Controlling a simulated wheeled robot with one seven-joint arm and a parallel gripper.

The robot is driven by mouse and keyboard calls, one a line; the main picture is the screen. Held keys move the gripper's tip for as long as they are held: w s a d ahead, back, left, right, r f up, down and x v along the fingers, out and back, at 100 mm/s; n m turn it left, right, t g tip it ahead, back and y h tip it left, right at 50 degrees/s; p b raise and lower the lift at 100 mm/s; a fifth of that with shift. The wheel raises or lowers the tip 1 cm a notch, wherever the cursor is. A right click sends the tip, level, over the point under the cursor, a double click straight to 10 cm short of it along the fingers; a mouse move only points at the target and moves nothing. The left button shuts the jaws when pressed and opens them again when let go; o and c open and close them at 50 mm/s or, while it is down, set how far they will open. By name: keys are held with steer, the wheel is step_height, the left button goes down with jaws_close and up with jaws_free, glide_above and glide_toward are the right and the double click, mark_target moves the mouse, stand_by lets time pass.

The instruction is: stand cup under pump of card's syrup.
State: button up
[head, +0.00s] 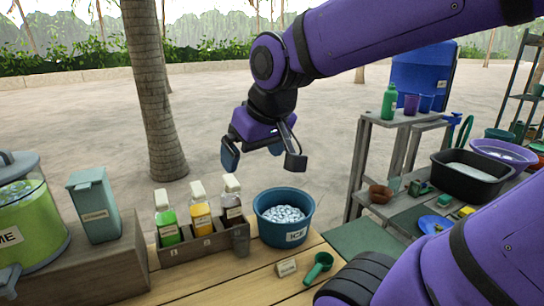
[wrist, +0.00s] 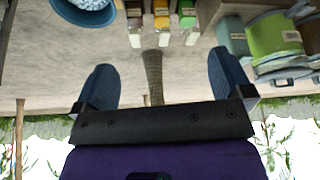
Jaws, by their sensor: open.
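Three syrup bottles with white tops stand in a grey-brown wooden rack (head: 183,252): green (head: 167,220), yellow (head: 201,217) and dark brown (head: 233,207). A translucent grey cup (head: 241,240) stands at the rack's right end, below the dark bottle. A small card (head: 287,268) lies or leans on the counter; its writing is too small to read. My gripper (head: 262,158) is open and empty, high above and behind the ice tub. In the wrist view my gripper (wrist: 163,80) has its fingers wide apart, with the dark, yellow and green bottles beyond.
A blue ice tub (head: 285,235) stands right of the rack, with a green scoop (head: 319,267) in front. A teal bin (head: 93,205) and lime dispenser (head: 25,225) stand left. A shelf stand (head: 360,170) and black basin (head: 470,178) are at right.

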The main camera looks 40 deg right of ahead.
steer(key=s+a+r, duration=0.1)
steer(key=s, duration=0.5)
steer(key=shift+a+r+n, duration=0.15)
steer(key=shift+r+n, duration=0.05)
steer(key=shift+n, duration=0.1)
